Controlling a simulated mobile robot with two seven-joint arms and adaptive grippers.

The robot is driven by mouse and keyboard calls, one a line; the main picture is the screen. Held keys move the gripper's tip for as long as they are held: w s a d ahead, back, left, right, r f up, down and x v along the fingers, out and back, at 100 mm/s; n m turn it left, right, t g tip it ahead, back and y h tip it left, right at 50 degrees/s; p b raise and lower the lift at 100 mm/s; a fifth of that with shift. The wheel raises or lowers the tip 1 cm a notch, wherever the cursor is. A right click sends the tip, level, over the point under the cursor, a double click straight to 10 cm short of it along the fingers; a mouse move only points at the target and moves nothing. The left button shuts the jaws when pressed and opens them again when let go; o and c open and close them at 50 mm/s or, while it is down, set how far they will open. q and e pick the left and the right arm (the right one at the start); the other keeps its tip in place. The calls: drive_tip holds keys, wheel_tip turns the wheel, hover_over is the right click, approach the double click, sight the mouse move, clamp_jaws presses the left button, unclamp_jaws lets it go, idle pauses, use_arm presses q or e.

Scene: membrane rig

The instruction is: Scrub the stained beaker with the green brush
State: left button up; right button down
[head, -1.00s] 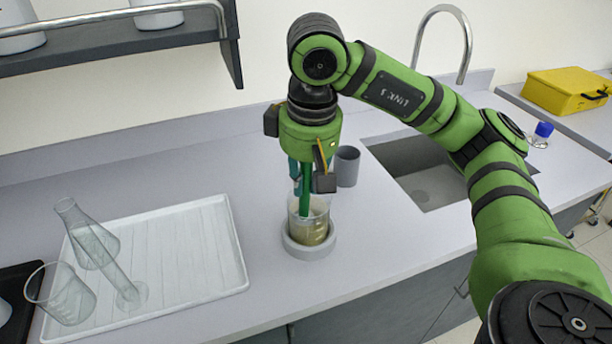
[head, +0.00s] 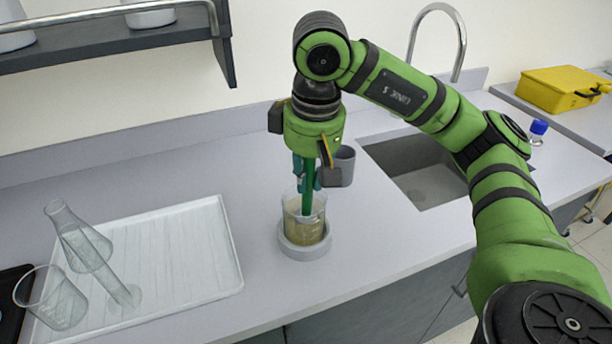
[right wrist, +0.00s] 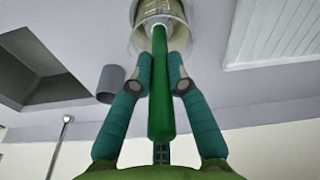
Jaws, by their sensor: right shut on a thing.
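The stained beaker (head: 304,228) is clear glass with a brownish-yellow film and stands upright in a grey round holder (head: 304,252) on the counter. My right gripper (head: 307,184) is above the beaker, shut on the handle of the green brush (head: 308,198). The brush points down, and its lower end is inside the beaker. In the right wrist view the green handle (right wrist: 161,95) runs between the two teal fingers (right wrist: 160,72) to a pale head in the beaker (right wrist: 158,22). The bristles are mostly hidden by the stained glass. My left gripper is not in view.
A white ribbed drying tray (head: 190,262) with clear glassware (head: 85,245) lies at left. A grey cup (head: 341,168) stands just behind the brush. The sink (head: 425,178) with its tall tap (head: 462,45) is at right. A dark shelf (head: 120,45) overhangs the upper left.

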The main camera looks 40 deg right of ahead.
drive_tip(key=shift+s, duration=0.1)
drive_tip(key=shift+s+d, duration=0.1)
drive_tip(key=shift+s, duration=0.7)
drive_tip(key=shift+r, duration=0.1)
idle(1.4)
